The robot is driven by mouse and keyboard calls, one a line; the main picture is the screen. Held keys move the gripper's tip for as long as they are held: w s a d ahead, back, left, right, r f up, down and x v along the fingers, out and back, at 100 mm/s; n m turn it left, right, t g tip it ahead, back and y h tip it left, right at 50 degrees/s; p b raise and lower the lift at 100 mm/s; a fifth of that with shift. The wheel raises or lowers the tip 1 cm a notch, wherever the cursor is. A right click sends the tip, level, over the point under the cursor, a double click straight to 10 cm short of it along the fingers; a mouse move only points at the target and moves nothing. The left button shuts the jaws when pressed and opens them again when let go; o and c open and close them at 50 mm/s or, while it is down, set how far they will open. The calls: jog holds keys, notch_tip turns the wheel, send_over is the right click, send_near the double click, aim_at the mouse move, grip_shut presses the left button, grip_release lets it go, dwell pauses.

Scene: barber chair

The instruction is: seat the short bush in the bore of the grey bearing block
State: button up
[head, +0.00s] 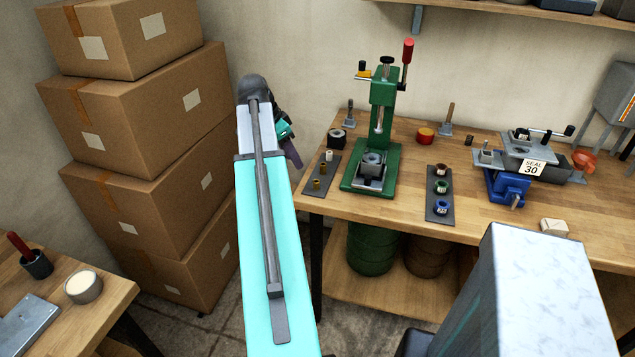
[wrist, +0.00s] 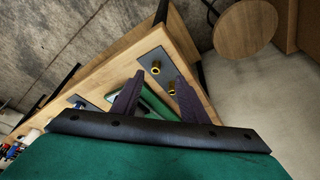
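Two brass bushes (head: 322,168) (head: 317,184) and a whitish piece (head: 329,155) stand in a row on a dark mat (head: 309,197) at the bench's left end. I cannot tell for sure which is the short bush. The grey bearing block (head: 373,159) sits on the base of the green press, its bore facing up. My gripper (head: 292,153) is left of the mat, off the bench edge in the head view. In the wrist view its two dark fingers (wrist: 159,75) are apart with nothing held; brass bushes (wrist: 155,67) (wrist: 172,91) show beyond them.
The green press (head: 383,95) rises over the block. A second mat (head: 440,213) holds several coloured rings. Stacked cartons (head: 150,100) are left of my arm. The bench's front strip is mostly clear.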

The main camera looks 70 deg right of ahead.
jog(key=shift+s+d+r+m, duration=0.25)
jog(key=shift+s+r, duration=0.15)
jog(key=shift+r, duration=0.1)
jog(key=shift+s+d+r+m, duration=0.15)
jog(key=shift+s+d+r, duration=0.1)
jog(key=shift+s+r, duration=0.2)
jog(key=p, duration=0.2)
send_over(316, 181)
jog(key=w+a, duration=0.2)
jog(key=shift+a+f, duration=0.1)
jog(key=shift+f, duration=3.85)
jog(key=shift+s+f, duration=0.1)
jog(key=shift+f, duration=0.05)
jog(key=shift+p+x, duration=0.9)
jog(key=shift+x, duration=0.3)
jog(key=shift+p+x, duration=0.35)
jog(key=shift+x, duration=0.95)
